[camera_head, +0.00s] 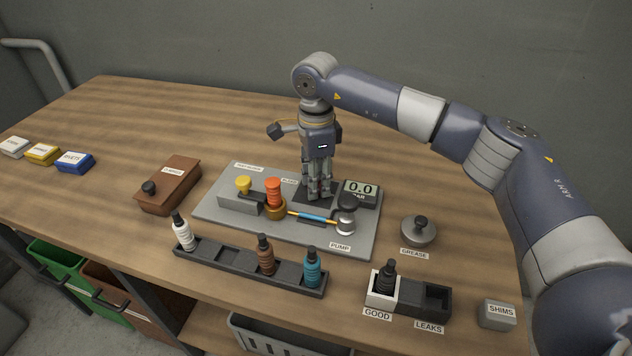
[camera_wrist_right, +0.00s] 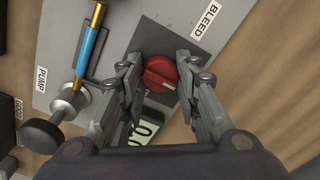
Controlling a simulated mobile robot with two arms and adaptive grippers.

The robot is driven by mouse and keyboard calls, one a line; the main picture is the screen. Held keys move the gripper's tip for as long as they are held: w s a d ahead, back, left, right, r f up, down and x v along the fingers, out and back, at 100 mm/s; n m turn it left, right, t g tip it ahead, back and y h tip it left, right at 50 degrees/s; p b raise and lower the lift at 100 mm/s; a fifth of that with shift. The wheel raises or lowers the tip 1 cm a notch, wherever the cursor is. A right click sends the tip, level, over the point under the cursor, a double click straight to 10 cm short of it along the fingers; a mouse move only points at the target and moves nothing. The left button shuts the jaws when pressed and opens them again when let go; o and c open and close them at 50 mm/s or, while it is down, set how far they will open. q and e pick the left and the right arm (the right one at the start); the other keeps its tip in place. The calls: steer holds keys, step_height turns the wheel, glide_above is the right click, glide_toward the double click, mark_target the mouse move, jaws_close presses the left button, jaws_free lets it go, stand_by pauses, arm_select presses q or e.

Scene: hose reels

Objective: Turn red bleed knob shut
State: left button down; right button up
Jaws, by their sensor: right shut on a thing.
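The red bleed knob (camera_wrist_right: 160,73) shows in the right wrist view, round with a raised grip bar, on a dark plate beside the BLEED label (camera_wrist_right: 204,18). My right gripper (camera_head: 319,192) points straight down over the back of the grey panel (camera_head: 225,208). Its fingers stand on both sides of the knob and are shut on it; they hide the knob in the head view. The gauge (camera_head: 361,189) next to the gripper reads 0.0. My left gripper is not in view.
A grease pot (camera_head: 419,231) stands to the right. The back left of the table is clear.

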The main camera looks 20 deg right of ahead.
stand_by(0.4)
steer(key=o, duration=1.1)
step_height(320, 180, up, 12)
